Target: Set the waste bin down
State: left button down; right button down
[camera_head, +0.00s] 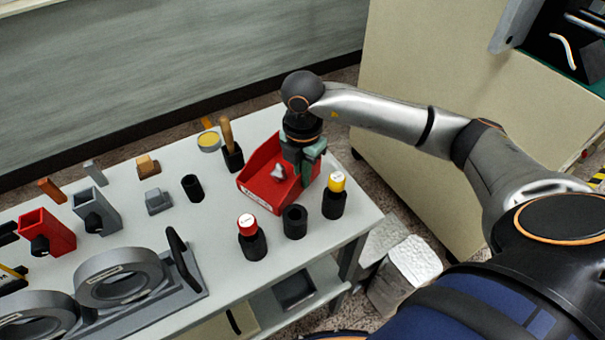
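The red waste bin (258,193) is an open tray with a pale label on its front and a small grey-white crumpled piece inside. It is at the right part of the grey table (222,223), looking roughly level; whether its base touches the top is hard to tell. My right gripper (306,172) comes down from above at the bin's right wall, with its greenish fingers closed on that wall. The fingertips are partly hidden. My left gripper is not in view.
A red-capped bottle (251,238), a black cup (294,222) and a yellow-capped bottle (334,196) stand just in front of the bin. A brush holder (232,157) and yellow tin (209,141) are behind left. A cream cabinet (420,70) stands behind right.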

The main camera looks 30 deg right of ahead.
jog(key=c, duration=1.5)
grip_release()
jog(key=shift+f, duration=0.15)
jog(key=o, duration=0.4)
jog(key=shift+o, duration=0.2)
notch_tip(320, 180, up, 12)
jog(key=shift+r, duration=0.25)
